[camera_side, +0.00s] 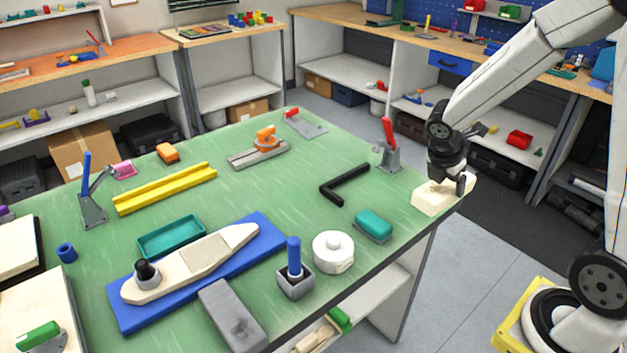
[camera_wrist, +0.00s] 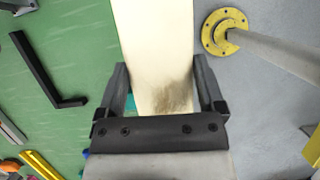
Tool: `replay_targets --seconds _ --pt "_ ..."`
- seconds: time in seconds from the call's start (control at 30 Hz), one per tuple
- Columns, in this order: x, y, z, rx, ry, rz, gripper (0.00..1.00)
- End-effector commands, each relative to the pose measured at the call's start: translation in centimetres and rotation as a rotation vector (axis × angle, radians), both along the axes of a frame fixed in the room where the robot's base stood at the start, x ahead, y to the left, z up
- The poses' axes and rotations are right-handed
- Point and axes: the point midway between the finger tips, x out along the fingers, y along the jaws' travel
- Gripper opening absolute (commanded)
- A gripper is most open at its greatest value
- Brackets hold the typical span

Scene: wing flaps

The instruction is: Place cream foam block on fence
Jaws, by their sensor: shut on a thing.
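The cream foam block (camera_side: 432,200) is a pale, long block at the right edge of the green table, partly over the edge in the side view. My gripper (camera_side: 457,182) is shut on it from above. In the wrist view the block (camera_wrist: 153,35) lies between the two dark fingers of my gripper (camera_wrist: 160,78) and has a dark smudge near them. I cannot tell whether its underside touches the table. No part is clearly marked as the fence; a long yellow rail (camera_side: 165,188) and a black L-shaped bar (camera_side: 345,185) lie on the table.
A red-handled clamp (camera_side: 389,150) stands just left of my gripper. A teal block (camera_side: 373,224) and a white round pot (camera_side: 333,252) are nearer the front edge. The green surface around the black bar is clear.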

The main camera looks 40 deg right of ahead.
Motion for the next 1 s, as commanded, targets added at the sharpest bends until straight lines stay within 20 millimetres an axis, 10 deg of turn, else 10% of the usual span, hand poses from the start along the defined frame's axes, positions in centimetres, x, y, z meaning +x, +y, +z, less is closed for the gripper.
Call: replay_targets --seconds 1.0 --pt "-3.3 1.2 1.6 0.000 0.000 0.001 0.19"
